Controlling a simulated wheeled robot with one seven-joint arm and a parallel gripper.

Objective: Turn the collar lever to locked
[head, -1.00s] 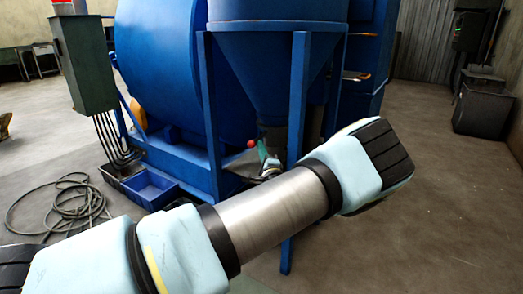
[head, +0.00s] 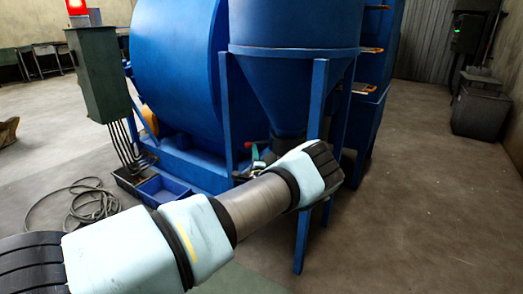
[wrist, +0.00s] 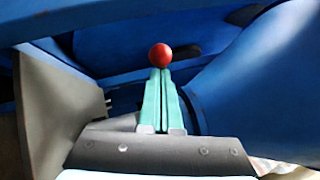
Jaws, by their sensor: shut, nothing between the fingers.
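The collar lever shows as a red ball knob (wrist: 161,55) in the wrist view; its shaft is hidden. My gripper (wrist: 161,76) has its two teal fingers together, with nothing between them. Their tips are right at the near side of the knob in the picture; I cannot tell whether they touch it. In the head view the red knob (head: 247,144) shows small beside the hopper's lower end, with my gripper's teal fingers (head: 256,153) just right of it. My own arm covers most of the gripper and part of the collar area there.
The blue hopper (head: 295,75) stands on blue legs (head: 308,190) close around my arm. A big blue drum (head: 180,65) is at left.

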